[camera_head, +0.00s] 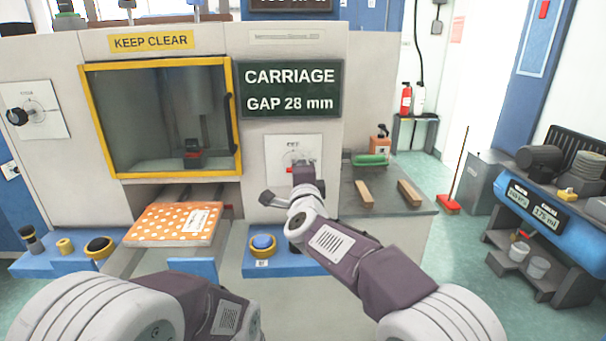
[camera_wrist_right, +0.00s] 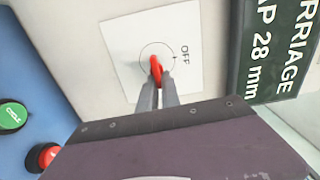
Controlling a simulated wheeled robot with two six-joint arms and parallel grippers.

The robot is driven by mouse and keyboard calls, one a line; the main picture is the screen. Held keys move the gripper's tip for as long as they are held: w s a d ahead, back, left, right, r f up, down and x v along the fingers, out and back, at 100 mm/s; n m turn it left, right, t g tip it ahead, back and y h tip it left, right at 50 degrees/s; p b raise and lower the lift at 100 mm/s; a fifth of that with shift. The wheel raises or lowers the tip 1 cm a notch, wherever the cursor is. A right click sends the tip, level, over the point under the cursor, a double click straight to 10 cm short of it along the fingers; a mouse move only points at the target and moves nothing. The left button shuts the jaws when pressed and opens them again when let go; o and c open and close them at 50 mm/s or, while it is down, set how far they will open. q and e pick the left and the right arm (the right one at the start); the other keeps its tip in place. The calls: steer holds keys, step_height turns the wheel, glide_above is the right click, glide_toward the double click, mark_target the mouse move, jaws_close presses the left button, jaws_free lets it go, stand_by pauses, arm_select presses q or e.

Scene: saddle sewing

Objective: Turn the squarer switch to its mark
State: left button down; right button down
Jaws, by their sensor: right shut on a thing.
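A red switch handle (camera_wrist_right: 155,68) stands out from a white plate (camera_wrist_right: 125,50) with a thin dial circle and the word OFF. In the wrist view the handle sits between the fingertips of my right gripper (camera_wrist_right: 157,82), which is shut on it. The head view shows the same white plate (camera_head: 282,148) on the machine front, below the green sign. There my right wrist hides most of the handle and the plate's lower part. I cannot read the plate's small heading. My left arm shows at the bottom, but its gripper is not in view.
A second plate (camera_head: 45,98) with a black knob (camera_head: 17,116) is at the far left. Beside my right arm are a blue ledge (camera_head: 290,263) and a grey bench (camera_head: 350,202) with wooden blocks. A green button (camera_wrist_right: 13,115) and red button (camera_wrist_right: 42,156) lie left in the wrist view.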

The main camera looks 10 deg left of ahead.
steer(key=shift+s+a+f, duration=0.1)
steer(key=shift+a+f, duration=0.15)
steer(key=shift+f, duration=0.1)
stand_by(0.3)
steer(key=c, duration=1.6)
jaws_free()
steer(key=shift+o, duration=0.2)
steer(key=shift+a+r, duration=0.15)
steer(key=shift+a, duration=0.05)
steer(key=shift+d, duration=0.15)
